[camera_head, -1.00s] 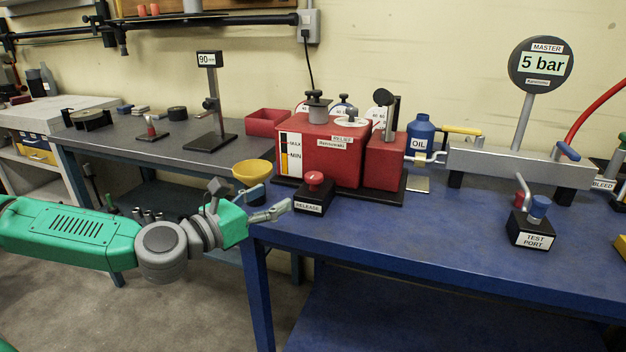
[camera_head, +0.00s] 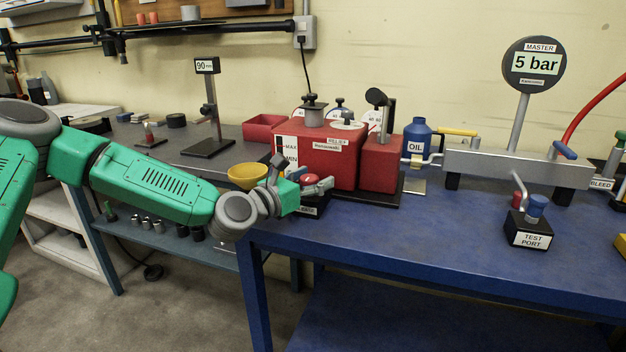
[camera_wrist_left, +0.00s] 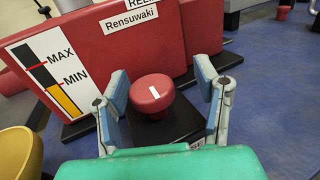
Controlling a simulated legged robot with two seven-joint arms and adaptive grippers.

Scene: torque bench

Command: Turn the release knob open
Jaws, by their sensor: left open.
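The release knob (camera_head: 310,180) is a red round knob on a black block (camera_head: 312,211) at the left end of the blue bench. In the left wrist view the red knob (camera_wrist_left: 152,94) has a white mark on its top. My left gripper (camera_head: 312,186) is at the knob, with its arm coming in from the left. In the left wrist view its two blue-padded fingers (camera_wrist_left: 162,96) are open, one on each side of the knob, with gaps between pads and knob. The block's label is partly hidden by the gripper. My right gripper is not in view.
The red reservoir (camera_head: 318,155) with MAX/MIN scale stands close behind the knob. A yellow bowl (camera_head: 248,176) is left of it. The test port block (camera_head: 527,229), oil bottle (camera_head: 418,138) and gauge (camera_head: 536,64) are to the right. The front middle of the bench is clear.

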